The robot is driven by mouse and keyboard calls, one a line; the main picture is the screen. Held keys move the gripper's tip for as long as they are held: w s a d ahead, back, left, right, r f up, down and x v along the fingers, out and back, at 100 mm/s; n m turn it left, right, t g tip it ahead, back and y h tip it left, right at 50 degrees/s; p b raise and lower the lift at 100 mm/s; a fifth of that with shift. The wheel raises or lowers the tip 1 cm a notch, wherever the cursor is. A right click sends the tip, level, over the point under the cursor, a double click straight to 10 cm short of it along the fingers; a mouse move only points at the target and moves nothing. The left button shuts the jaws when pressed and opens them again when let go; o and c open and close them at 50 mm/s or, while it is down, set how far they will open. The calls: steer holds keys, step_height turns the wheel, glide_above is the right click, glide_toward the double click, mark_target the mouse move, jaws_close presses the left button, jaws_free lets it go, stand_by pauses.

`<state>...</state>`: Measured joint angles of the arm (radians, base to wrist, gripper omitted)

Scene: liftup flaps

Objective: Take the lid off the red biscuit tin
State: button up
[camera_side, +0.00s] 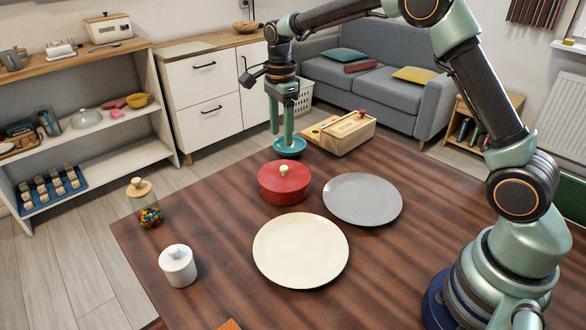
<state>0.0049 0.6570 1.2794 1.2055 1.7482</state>
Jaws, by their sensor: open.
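The red biscuit tin (284,192) stands upright on the dark wooden table. Its red lid (270,172), with a small cream knob (284,170), sits on top. My gripper (282,139) points down, open, with its fingers above and behind the tin in the picture. The fingers are apart from the knob. One fingertip overlaps a teal bowl (289,152) behind the tin; I cannot tell whether it touches the bowl.
A grey plate (362,199) and a cream plate (300,250) lie in front and right of the tin. A white lidded pot (178,266), a jar of coloured sweets (150,216) and a wooden box (343,134) stand around. Bare table lies left of the tin.

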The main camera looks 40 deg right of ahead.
glide_above(284, 167)
steer(key=f, duration=0.4)
steer(key=shift+w+f, duration=0.2)
steer(key=shift+w, duration=0.05)
steer(key=shift+s+f, duration=0.2)
steer(key=shift+f, duration=2.45)
jaws_close()
